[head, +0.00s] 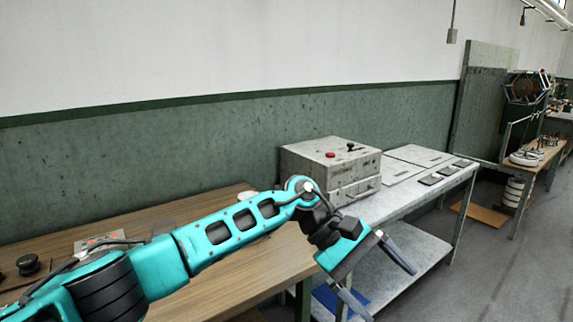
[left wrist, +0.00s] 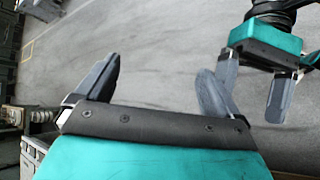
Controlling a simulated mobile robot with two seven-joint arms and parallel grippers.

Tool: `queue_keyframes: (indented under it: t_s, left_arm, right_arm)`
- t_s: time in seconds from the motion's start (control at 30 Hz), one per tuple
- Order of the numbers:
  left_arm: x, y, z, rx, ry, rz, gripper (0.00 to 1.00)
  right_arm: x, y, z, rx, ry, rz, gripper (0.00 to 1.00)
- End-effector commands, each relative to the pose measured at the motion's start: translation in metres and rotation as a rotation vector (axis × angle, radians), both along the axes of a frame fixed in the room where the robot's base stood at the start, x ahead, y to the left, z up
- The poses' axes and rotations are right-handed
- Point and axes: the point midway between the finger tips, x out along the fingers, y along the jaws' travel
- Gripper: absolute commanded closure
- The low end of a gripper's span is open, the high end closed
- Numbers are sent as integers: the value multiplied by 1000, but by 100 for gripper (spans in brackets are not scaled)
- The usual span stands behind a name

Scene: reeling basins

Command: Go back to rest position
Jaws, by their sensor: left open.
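My left arm comes in from the left in the head view, teal with black joints. My left gripper (head: 378,283) hangs in front of the metal table with its fingers spread and nothing between them. In the left wrist view the left gripper's two fingers (left wrist: 158,72) stand apart over grey floor. My right gripper (left wrist: 252,108) shows at the upper right of that view, teal and black, with its fingers apart and empty; part of it is cut off. It does not show in the head view.
A wooden table (head: 270,262) lies under the left arm. A grey metal table (head: 402,204) carries a box with a red knob (head: 312,162) and flat panels. A wooden bench (head: 545,155) stands at the far right. Grey floor (head: 480,270) is clear at the right.

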Motion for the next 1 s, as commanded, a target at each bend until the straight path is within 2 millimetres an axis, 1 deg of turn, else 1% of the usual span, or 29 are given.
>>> queue_keyframes:
  t_s: [0.03,0.1,0.17,0.2,0.27,0.3,0.37,0.4,0.47,0.5,0.57,0.6,0.67,0.7,0.77,0.8,0.83,0.87,0.9,0.93,0.97,1.0]
  left_arm:
    - [-15,-14,-6,-87,144,75,4]
    - [-28,-29,-3,-194,349,187,4]
    - [-35,-36,2,-275,536,281,4]
    - [-37,-39,5,-326,666,343,4]
    - [-37,-39,10,-397,867,434,4]
    - [-35,-36,12,-441,1006,491,4]
    - [-30,-28,13,-503,1216,573,4]
    - [-25,-21,12,-541,1361,624,4]
    - [-16,-6,6,-597,1581,698,4]
    - [-11,6,0,-632,1730,741,4]
    - [-2,26,-11,-685,1956,798,4]
    - [2,41,-22,-720,2107,831,4]
    - [7,66,-41,-773,2334,871,4]
    - [9,83,-55,-810,2486,891,4]
    - [8,110,-79,-870,2712,907,4]
    - [5,129,-97,-913,2861,910,4]
    - [2,143,-110,885,-2775,-846,4]
    - [-3,158,-124,859,-2683,-782,4]
    - [-11,177,-143,826,-2560,-697,4]
    - [-18,192,-157,805,-2466,-634,4]
    - [-27,206,-171,784,-2373,-573,4]
    - [-40,224,-189,761,-2253,-492,4]
  right_arm:
    - [-4,-2,-4,-88,-28,3,0]
    - [-9,-4,-9,-220,-71,12,0]
    - [-13,-6,-14,-331,-105,20,0]
    - [-16,-8,-18,-407,-126,27,0]
    - [-20,-10,-24,-522,-158,38,0]
    - [-24,-12,-28,-597,-177,47,0]
    - [-28,-14,-35,-712,-205,63,0]
    - [-31,-16,-40,-790,-223,73,0]
    - [-36,-19,-48,-904,-248,94,0]
    - [-39,-22,-53,-981,-265,107,0]
    - [-45,-26,-61,-1096,-286,131,0]
    - [-48,-28,-67,-1174,-302,148,0]
    - [-54,-33,-76,-1288,-321,178,0]
    - [-57,-37,-81,-1365,-334,198,0]
    - [-63,-42,-90,-1481,-352,233,0]
    - [-66,-46,-96,-1556,-364,256,0]
    - [-69,-50,-101,-1615,-372,277,0]
    - [-72,-53,-105,-1671,-380,297,0]
    - [-76,-58,-111,-1745,-390,326,0]
    - [-79,-62,-115,-1803,-397,350,0]
    - [-83,-66,-120,-1858,-403,372,0]
    - [-87,-72,-125,-1932,-412,405,0]
